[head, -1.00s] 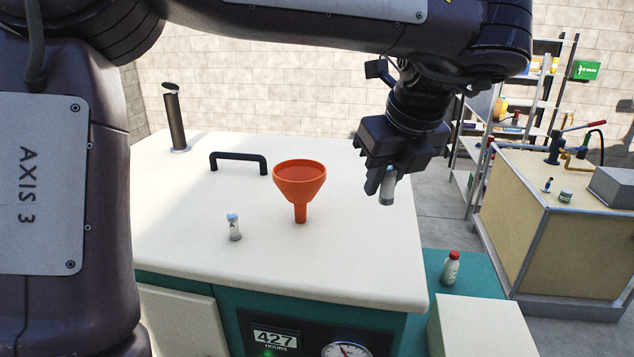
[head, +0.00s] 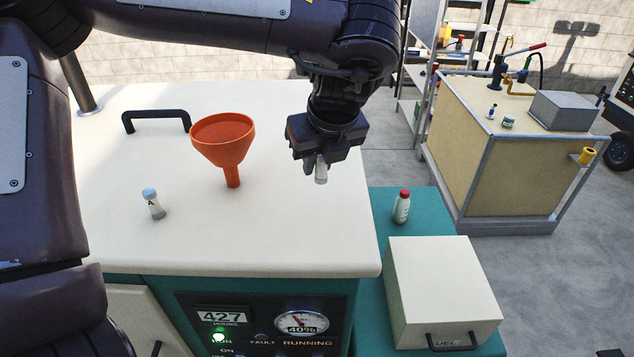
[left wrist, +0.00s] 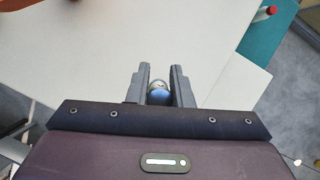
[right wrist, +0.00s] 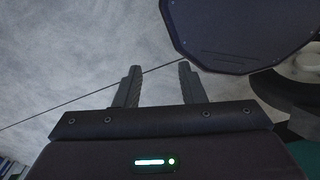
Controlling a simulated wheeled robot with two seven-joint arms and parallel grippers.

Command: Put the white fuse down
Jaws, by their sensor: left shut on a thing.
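My left gripper (head: 316,166) is shut on the white fuse (head: 321,174), a small pale cylinder pointing down near the right edge of the cream machine top (head: 280,225). The fuse seems to hang above the top; I cannot tell the exact gap. In the left wrist view, the fuse's bluish round end (left wrist: 159,95) shows between the fingers. A small pale piece with a light blue cap and a letter A (head: 153,204) stands on the top to the left. My right gripper (right wrist: 160,70) is open and empty in the right wrist view, and is outside the head view.
An orange funnel (head: 224,143) stands between the marked piece and my left gripper. A black handle (head: 156,119) is behind it. A red-capped white bottle (head: 402,207) stands on the teal ledge (head: 430,207) at right, behind a cream box (head: 445,285). The front top is clear.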

